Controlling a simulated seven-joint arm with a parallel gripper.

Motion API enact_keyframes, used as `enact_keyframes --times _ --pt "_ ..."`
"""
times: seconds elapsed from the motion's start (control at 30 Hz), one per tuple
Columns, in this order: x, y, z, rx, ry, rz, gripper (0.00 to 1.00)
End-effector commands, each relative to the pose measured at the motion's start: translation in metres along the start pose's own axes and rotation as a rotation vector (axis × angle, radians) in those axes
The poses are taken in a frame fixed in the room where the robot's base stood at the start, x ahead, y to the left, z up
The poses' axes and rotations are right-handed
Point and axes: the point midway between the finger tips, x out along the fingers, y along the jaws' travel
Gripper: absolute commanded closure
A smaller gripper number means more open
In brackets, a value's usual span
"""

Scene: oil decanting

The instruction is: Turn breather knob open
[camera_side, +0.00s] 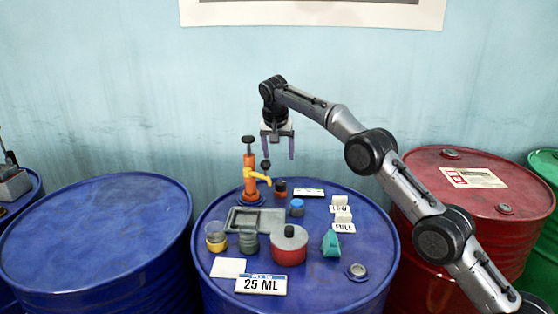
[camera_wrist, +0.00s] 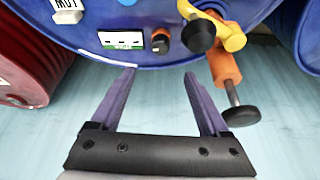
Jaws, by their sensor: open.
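In the wrist view the knob (camera_wrist: 160,41) is near the drum's rim, beside a white and green label (camera_wrist: 121,40). My gripper (camera_side: 278,157) is open and empty, pointing down, above and behind the knob in the side view. In the wrist view my gripper (camera_wrist: 159,73) has its fingers apart, with the knob beyond the fingertips and not touched. The label's marks are too small to read.
An orange pump (camera_side: 250,175) with a yellow spout stands left of the knob. A grey tray (camera_side: 234,220), jars, a red pot (camera_side: 289,246), a teal piece (camera_side: 331,243) and cards crowd the drum top. A red drum (camera_side: 480,190) stands to the right.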

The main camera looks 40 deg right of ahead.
Motion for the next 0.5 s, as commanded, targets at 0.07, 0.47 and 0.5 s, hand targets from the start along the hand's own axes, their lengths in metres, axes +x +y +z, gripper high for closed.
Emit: enact_keyframes --times 0.07,0.47,0.5 --pt "-0.0031 -0.0002 0.0001 0.000 0.000 -0.001 0.21" --pt "-0.0030 0.0021 -0.0011 -0.032 -0.007 -0.010 0.21" --pt "-0.0025 0.0035 -0.0021 -0.062 -0.012 -0.022 0.21"
